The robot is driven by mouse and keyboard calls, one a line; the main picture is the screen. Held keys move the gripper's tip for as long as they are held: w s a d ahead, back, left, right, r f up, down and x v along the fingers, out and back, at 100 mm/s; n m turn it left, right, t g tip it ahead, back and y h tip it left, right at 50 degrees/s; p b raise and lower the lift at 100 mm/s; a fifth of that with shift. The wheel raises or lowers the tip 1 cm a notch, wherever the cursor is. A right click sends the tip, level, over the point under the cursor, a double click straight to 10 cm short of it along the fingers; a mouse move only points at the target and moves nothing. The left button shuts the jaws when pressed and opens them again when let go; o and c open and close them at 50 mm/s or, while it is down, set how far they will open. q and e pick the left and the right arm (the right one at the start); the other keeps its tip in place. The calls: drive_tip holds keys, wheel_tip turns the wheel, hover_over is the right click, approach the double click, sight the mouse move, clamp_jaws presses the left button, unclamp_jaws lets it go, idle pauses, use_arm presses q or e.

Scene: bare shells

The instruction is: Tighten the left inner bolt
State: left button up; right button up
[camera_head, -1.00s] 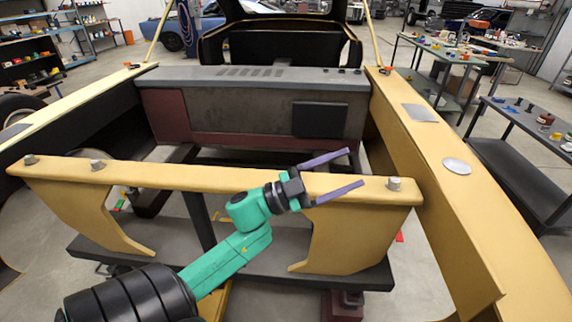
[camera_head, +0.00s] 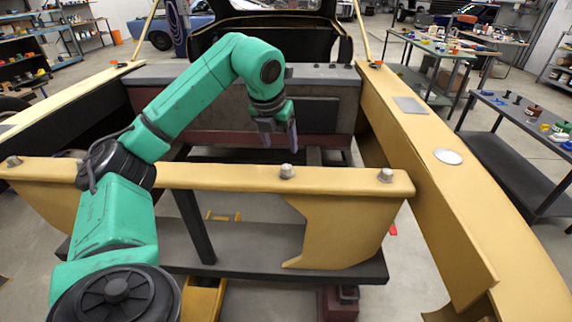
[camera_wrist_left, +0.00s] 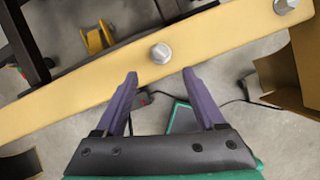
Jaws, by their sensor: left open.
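Grey hex bolts stand along the top of the yellow cross beam (camera_head: 225,177). One inner bolt (camera_head: 287,171) is right of the beam's middle, with an outer bolt (camera_head: 385,174) to its right. Another outer bolt (camera_head: 13,161) is at the far left; the inner spot beside it is hidden by my arm. I cannot tell which inner bolt the task calls left. My left gripper (camera_head: 280,145) is open and empty, fingers downward, above and apart from the right-hand inner bolt. In the left wrist view a bolt (camera_wrist_left: 161,53) lies beyond the fingertips (camera_wrist_left: 160,76). My right gripper is out of view.
A long yellow side rail (camera_head: 440,170) runs along the right with a round silver disc (camera_head: 448,156) on it. A grey and maroon box (camera_head: 335,115) stands behind the beam. A dark bench (camera_head: 510,150) with small items is at far right.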

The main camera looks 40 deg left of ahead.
sight(286, 167)
use_arm(q)
drive_tip(key=p+x, duration=0.1)
drive_tip(key=x, duration=0.9)
drive_tip(key=shift+w+f, duration=0.15)
drive_tip(key=shift+f, duration=0.15)
clamp_jaws()
